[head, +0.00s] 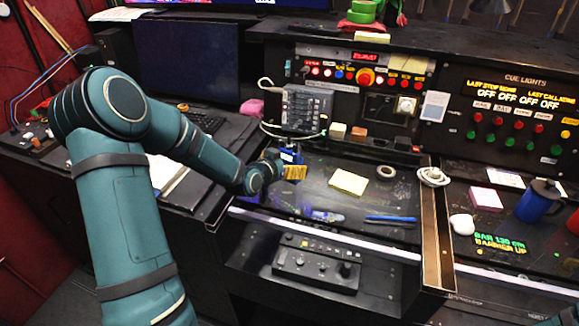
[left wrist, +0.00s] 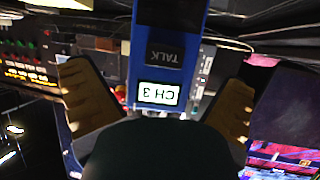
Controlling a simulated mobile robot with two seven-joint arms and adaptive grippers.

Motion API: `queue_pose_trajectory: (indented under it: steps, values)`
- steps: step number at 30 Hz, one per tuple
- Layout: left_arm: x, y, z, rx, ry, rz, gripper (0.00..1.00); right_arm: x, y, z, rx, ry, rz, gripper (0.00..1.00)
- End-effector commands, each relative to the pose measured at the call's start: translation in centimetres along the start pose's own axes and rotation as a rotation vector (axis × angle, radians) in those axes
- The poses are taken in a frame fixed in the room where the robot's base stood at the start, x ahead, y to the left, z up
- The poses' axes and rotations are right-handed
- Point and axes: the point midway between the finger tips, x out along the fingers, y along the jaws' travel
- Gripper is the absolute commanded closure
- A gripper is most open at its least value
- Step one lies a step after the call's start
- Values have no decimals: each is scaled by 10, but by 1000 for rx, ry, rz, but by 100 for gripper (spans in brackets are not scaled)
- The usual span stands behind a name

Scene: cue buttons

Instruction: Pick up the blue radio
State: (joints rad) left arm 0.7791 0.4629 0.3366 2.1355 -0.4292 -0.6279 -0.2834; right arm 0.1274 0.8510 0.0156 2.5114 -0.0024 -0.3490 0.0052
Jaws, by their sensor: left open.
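The blue radio (left wrist: 158,55) fills the upper middle of the left wrist view, with a TALK button and a lit screen that reads CH 3 upside down. My left gripper (left wrist: 160,85) is open, with one yellow-brown finger on each side of the radio. Gaps show between the fingers and the radio. In the head view, my left gripper (head: 293,173) is at the back left of the desk surface. A small blue part of the radio (head: 290,155) shows just above the finger; the rest is hidden.
A control panel (head: 365,78) with lit buttons stands behind the radio. A yellow note pad (head: 348,182), a tape roll (head: 387,171) and a blue pen (head: 390,219) lie to the right. A blue mug (head: 537,201) stands at far right. A monitor (head: 188,62) stands at left.

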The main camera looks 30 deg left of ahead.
Motion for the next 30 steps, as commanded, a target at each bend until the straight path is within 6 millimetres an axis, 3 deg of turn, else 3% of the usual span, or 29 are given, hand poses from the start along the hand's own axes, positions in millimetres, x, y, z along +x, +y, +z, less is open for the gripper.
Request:
queue_pose_trajectory:
  steps: [6,14,18,21,30]
  values:
    - [25,-1,1,-1,0,1,0,3,1,0,0,2,0,53]
    - [28,-1,0,0,0,0,0,3,1,-1,0,2,0,53]
    - [28,-1,0,0,0,0,46,3,1,-1,0,2,0,53]
    - [27,-1,0,0,0,0,75,3,1,0,0,2,0,53]
    - [27,-1,0,0,1,0,75,3,1,0,0,2,0,53]
